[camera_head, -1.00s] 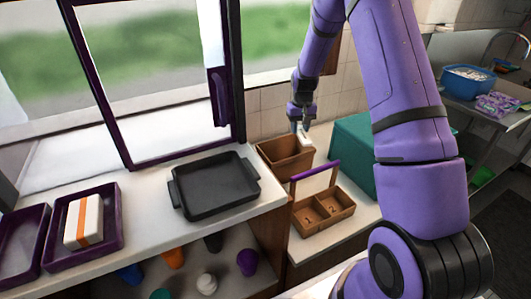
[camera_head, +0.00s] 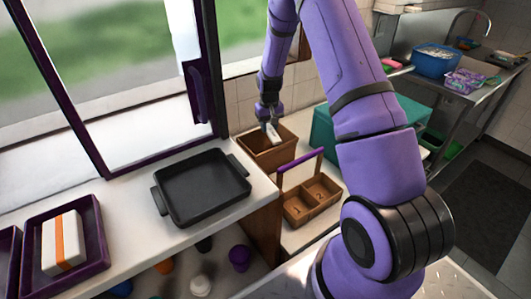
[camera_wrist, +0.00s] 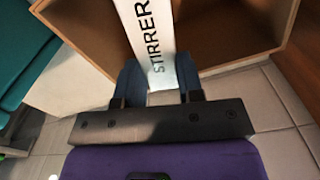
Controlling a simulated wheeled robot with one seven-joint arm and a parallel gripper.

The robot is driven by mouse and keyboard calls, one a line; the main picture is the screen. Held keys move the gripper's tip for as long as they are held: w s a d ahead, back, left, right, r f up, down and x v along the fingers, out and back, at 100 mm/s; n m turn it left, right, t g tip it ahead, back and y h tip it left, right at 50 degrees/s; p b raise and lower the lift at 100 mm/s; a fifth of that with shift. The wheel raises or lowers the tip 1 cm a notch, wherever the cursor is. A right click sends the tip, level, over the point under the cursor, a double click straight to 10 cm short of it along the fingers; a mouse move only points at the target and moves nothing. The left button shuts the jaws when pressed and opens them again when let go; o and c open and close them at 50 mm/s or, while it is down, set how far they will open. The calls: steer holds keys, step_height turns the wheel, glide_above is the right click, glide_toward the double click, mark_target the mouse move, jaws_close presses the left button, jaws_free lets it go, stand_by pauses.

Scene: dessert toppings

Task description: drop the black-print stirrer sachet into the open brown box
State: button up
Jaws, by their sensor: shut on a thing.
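The white stirrer sachet (camera_wrist: 150,42) with black print reading "STIRRER" is held between the fingers of my gripper (camera_wrist: 157,85) in the wrist view. In the head view the sachet (camera_head: 272,133) shows as a small white piece below my gripper (camera_head: 267,122), over the open brown box (camera_head: 247,149). In the wrist view the sachet's far part lies over the opening of the box (camera_wrist: 232,35). My gripper is shut on the sachet's near end, close to the box's rim. The sachet's far end is cut off by the wrist view's edge.
A brown two-compartment caddy (camera_head: 297,213) with a purple handle stands in front of the box. A teal block (camera_head: 323,135) stands to the right. A black tray (camera_head: 203,188) and a purple tray (camera_head: 97,240) with a white, orange-banded block (camera_head: 62,243) lie on the left counter.

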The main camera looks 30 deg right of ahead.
steer(key=shift+f, duration=0.15)
steer(key=o, duration=1)
steer(key=shift+c, duration=0.2)
step_height(320, 180, up, 11)
steer(key=shift+f, duration=0.1)
